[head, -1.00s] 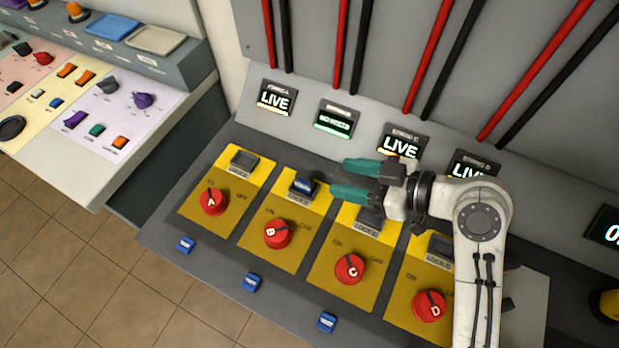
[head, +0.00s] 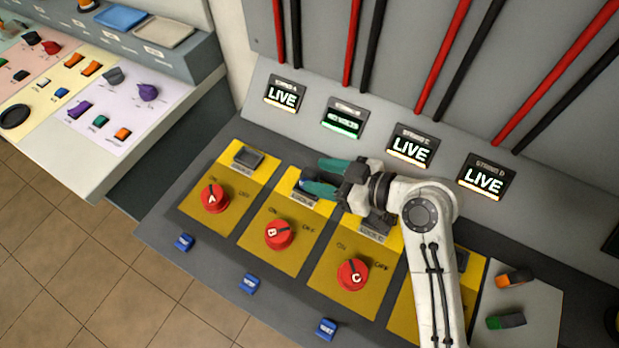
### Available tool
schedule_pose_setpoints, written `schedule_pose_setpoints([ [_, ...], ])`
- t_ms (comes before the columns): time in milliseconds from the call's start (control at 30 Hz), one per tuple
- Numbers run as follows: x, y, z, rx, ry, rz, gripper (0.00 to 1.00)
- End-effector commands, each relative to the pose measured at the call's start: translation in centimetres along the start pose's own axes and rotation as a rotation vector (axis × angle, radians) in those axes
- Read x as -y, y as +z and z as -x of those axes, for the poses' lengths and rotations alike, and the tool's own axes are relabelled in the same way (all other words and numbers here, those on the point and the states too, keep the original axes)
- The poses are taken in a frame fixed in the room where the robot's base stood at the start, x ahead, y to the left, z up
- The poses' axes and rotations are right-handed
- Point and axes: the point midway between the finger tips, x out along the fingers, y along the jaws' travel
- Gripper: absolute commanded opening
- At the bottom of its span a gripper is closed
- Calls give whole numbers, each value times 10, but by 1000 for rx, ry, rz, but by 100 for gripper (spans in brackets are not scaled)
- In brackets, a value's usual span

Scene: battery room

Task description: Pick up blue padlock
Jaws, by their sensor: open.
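The blue padlock (head: 304,184) sits at the lockout slot above red knob B (head: 279,235).
Red knobs A (head: 215,197) and C (head: 352,274) stand on yellow plates. Several small blue blocks, one by the front edge (head: 249,284), line the console. Display B (head: 343,119) glows green; the others read LIVE. An orange-and-black piece (head: 514,278) lies right.

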Motion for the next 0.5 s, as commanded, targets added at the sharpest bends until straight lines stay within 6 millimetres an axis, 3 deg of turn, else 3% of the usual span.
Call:
schedule_pose_setpoints([
  [200,0,-1,-29,0,-3,-1,51],
  [500,-1,0,-35,0,1,0,51],
])
